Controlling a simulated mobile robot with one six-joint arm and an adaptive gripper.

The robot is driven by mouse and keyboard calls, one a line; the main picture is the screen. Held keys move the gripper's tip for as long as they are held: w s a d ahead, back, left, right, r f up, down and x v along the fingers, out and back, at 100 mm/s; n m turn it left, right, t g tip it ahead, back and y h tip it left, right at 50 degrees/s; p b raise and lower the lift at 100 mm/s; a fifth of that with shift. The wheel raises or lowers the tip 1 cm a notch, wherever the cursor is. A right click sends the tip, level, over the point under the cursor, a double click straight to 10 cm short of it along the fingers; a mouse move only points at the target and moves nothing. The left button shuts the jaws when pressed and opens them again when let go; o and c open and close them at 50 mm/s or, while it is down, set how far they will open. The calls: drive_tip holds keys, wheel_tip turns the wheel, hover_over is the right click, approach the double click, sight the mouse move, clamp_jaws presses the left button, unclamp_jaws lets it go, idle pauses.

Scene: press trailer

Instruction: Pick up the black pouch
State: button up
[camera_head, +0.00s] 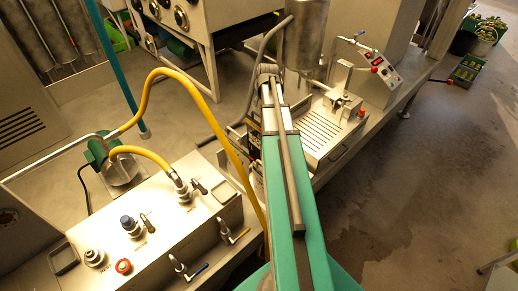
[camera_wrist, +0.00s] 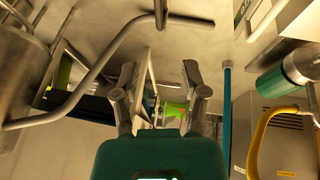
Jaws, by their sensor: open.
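I cannot make out a black pouch in either view. My gripper (camera_wrist: 160,78) shows in the wrist view with its two grey fingers spread apart and nothing between them. Beyond the fingers are a pale wall or floor surface and some blurred green and orange items. In the head view my teal arm reaches forward from the bottom and hides part of the bench behind it. The gripper itself cannot be made out there.
A control box (camera_head: 150,240) with knobs and a red button stands at lower left, with a yellow hose (camera_head: 147,95) arching over it. A slotted metal tray (camera_head: 312,135) lies right of my arm. A bent pipe (camera_wrist: 100,70) crosses the wrist view's left side. Open floor (camera_head: 430,170) lies right.

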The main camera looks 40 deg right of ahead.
sight(257, 114)
drive_tip(key=b+x, duration=0.7)
drive_tip(key=x, duration=0.1)
drive_tip(key=shift+d+f+b, duration=0.1)
drive_tip(key=shift+f+b, duration=0.1)
drive_tip(key=shift+b, duration=0.1)
idle(0.6)
drive_tip(key=shift+b+x, duration=2.4)
drive_tip(key=shift+x, duration=0.2)
drive_tip(key=shift+s, duration=0.1)
clamp_jaws()
